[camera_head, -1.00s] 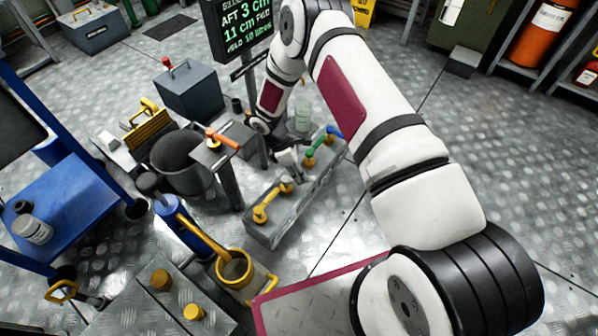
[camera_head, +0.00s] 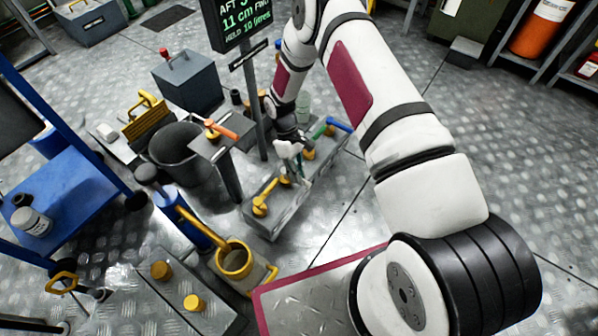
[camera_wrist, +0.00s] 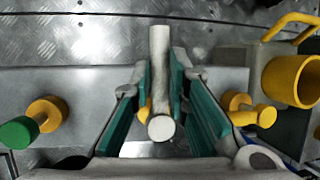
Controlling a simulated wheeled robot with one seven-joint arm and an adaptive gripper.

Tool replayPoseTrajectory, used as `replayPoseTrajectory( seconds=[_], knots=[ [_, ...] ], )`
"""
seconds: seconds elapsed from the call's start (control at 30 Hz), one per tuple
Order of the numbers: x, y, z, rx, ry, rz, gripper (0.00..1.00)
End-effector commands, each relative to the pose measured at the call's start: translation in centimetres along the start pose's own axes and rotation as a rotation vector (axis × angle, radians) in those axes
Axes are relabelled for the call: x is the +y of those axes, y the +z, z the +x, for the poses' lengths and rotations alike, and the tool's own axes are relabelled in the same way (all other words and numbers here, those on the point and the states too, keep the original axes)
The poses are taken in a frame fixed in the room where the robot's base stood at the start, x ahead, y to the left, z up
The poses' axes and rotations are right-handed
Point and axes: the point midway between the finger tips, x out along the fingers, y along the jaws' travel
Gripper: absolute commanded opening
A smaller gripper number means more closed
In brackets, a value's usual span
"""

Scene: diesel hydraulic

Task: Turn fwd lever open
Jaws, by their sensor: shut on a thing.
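A grey valve block (camera_head: 277,222) on the floor carries a row of coloured levers on yellow hubs. My gripper (camera_wrist: 160,100) is shut on a white lever (camera_wrist: 160,52), whose rod lies between the teal finger pads. A yellow hub shows partly behind the lever, between the fingers. A green lever (camera_wrist: 18,132) is left of my gripper in the wrist view, and a yellow lever (camera_wrist: 262,116) is to the right. In the head view, my gripper (camera_head: 295,172) is at the middle of the block and hides the white lever. No label naming the fwd lever is readable.
A blue lever (camera_head: 338,124) is at the block's far end. A post with a sign (camera_head: 245,25), a small stand with an orange-handled lever (camera_head: 222,130) and a black bucket (camera_head: 178,145) stand left of the block. Open floor (camera_head: 350,230) lies to the right.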

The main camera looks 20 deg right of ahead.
Motion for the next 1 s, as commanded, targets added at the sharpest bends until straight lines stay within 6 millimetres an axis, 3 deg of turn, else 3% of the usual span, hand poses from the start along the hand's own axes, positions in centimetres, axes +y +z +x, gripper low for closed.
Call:
replayPoseTrajectory(
  seconds=[0.53,0.57,0.63,1.0],
  knots=[
    [-0.25,-0.12,0.02,0.007,-0.01,0.021,0.0],
    [-0.25,-0.12,0.02,0.007,-0.01,0.021,0.22],
    [-0.24,-0.1,0.02,0.006,-0.01,0.02,0.35],
    [-0.12,-0.07,-0.37,0.006,-0.008,0.02,0.35]
  ],
)
